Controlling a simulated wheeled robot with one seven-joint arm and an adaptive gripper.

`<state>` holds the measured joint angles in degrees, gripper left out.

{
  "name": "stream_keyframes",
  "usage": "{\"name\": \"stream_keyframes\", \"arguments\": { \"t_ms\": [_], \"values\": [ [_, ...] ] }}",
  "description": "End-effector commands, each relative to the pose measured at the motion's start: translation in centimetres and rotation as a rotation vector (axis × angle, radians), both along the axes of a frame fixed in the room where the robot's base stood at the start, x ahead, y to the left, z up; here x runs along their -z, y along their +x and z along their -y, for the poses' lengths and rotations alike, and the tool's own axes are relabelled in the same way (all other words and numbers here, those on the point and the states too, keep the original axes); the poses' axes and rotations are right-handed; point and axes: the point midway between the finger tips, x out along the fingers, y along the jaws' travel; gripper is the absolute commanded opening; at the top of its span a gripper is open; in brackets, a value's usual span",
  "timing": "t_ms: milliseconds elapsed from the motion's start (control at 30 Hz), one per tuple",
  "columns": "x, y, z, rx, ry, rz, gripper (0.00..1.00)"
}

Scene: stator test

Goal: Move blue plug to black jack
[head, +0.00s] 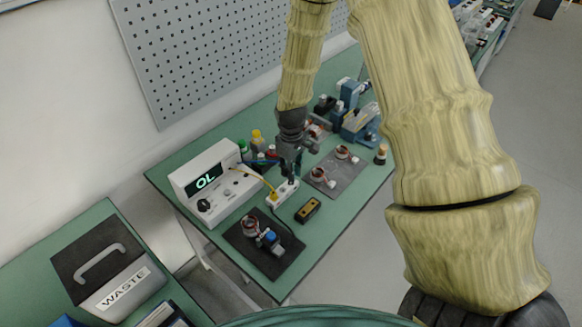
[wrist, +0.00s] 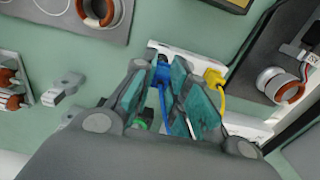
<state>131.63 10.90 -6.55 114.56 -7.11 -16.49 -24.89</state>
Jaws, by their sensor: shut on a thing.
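The blue plug (wrist: 161,74) is between my gripper's fingertips in the wrist view, with its blue cable trailing back between the fingers. My gripper (wrist: 159,80) is shut on it, right at the edge of a white jack block (wrist: 198,62). I cannot tell whether the plug's tip is inside a jack. In the head view my gripper (head: 290,178) is just above the same white block (head: 284,196), and the blue plug is too small to make out. A yellow plug (wrist: 214,77) sits in the block beside my gripper.
A white meter (head: 217,184) reading OL stands left of the block. A black plate with a motor part (head: 249,226), a yellow-black device (head: 307,210) and a grey plate with copper coils (head: 330,180) lie near. Blue fixtures (head: 358,122) stand behind.

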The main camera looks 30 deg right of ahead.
Motion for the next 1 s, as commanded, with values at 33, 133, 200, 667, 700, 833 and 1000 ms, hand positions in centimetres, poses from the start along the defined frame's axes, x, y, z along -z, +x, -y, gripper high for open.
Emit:
{"name": "stream_keyframes", "arguments": {
  "t_ms": [33, 133, 200, 667, 700, 833, 1000],
  "values": [
    [0.41, 0.00, 0.01, 0.000, 0.001, 0.000, 0.00],
    [0.73, 0.01, 0.00, 0.000, 0.001, 0.000, 0.00],
    [0.82, 0.02, 0.01, 0.000, 0.001, 0.000, 0.00],
    [0.94, 0.00, -0.02, 0.000, 0.001, 0.000, 0.00],
    [0.99, 0.01, -0.03, 0.000, 0.001, 0.001, 0.00],
    [1.07, 0.03, -0.04, 0.000, 0.001, 0.001, 0.00],
    [1.07, 0.02, -0.03, 0.000, 0.001, 0.001, 0.00]
  ]
}}
